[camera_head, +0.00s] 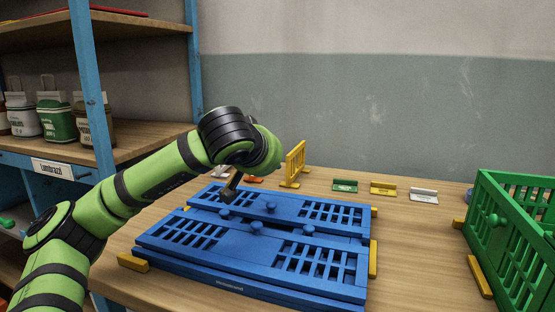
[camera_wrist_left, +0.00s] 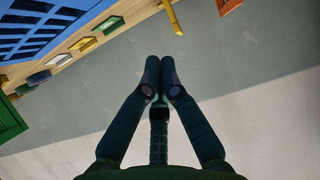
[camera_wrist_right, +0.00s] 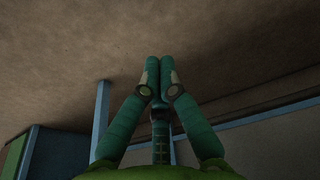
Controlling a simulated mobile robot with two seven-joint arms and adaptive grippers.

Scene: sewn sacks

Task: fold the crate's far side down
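The blue crate (camera_head: 200,257) is on the table, with its slotted panels lying flat. The far panel (camera_head: 295,207) lies beyond the near panel (camera_head: 255,247), and round knobs stick up from both. The crate also shows at the upper left of the left wrist view (camera_wrist_left: 45,25). My left gripper (camera_head: 229,193) is by the far panel's left part; I cannot tell whether it touches. Its fingers are together with nothing between them in the left wrist view (camera_wrist_left: 160,65). My right gripper (camera_wrist_right: 160,65) is shut and empty, outside the head view.
A green crate (camera_head: 512,235) stands at the right. Yellow blocks (camera_head: 133,262) sit beside the blue crate. A yellow upright stand (camera_head: 295,164) and small green (camera_head: 345,186), yellow (camera_head: 383,188) and white (camera_head: 423,195) cards line the table's back.

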